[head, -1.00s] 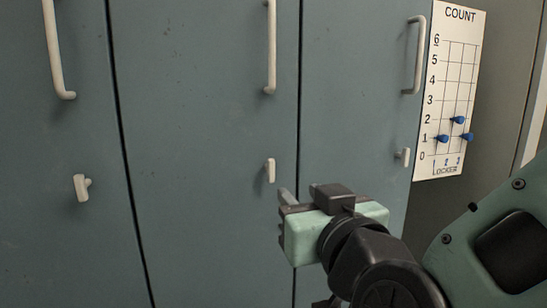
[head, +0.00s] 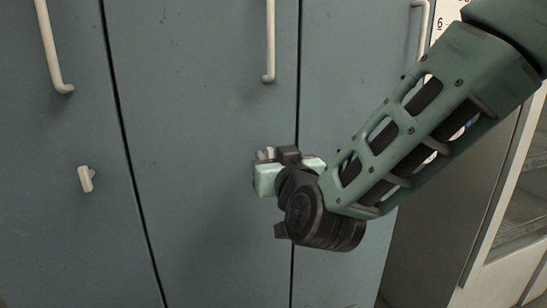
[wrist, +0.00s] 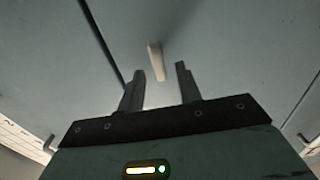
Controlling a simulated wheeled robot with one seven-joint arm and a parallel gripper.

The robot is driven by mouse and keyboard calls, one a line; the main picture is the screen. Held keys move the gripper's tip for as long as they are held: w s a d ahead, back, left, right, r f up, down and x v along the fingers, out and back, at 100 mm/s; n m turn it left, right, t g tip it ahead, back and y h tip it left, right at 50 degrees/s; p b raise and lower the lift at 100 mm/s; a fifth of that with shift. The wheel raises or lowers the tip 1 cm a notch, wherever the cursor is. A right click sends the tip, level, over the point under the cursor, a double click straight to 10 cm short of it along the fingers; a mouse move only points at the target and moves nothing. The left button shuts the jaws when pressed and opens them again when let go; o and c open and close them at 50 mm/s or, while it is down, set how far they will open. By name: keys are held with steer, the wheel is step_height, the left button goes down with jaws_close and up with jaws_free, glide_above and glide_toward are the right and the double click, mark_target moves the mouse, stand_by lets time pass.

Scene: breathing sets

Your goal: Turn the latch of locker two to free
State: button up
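The latch of the middle locker, a small pale upright bar (wrist: 156,62), stands between the two fingertips of my gripper (wrist: 159,72) in the wrist view. Locker numbers are not readable on the doors.
The left door carries its own pale latch (head: 86,179) and a long handle (head: 52,50). The right door's handle (head: 420,30) shows behind my arm, which hides that door's latch and most of the count board (head: 438,25). A glass-fronted cabinet (head: 520,210) stands at the right.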

steer(key=shift+w, duration=0.25)
steer(key=shift+a, duration=0.1)
jaws_close()
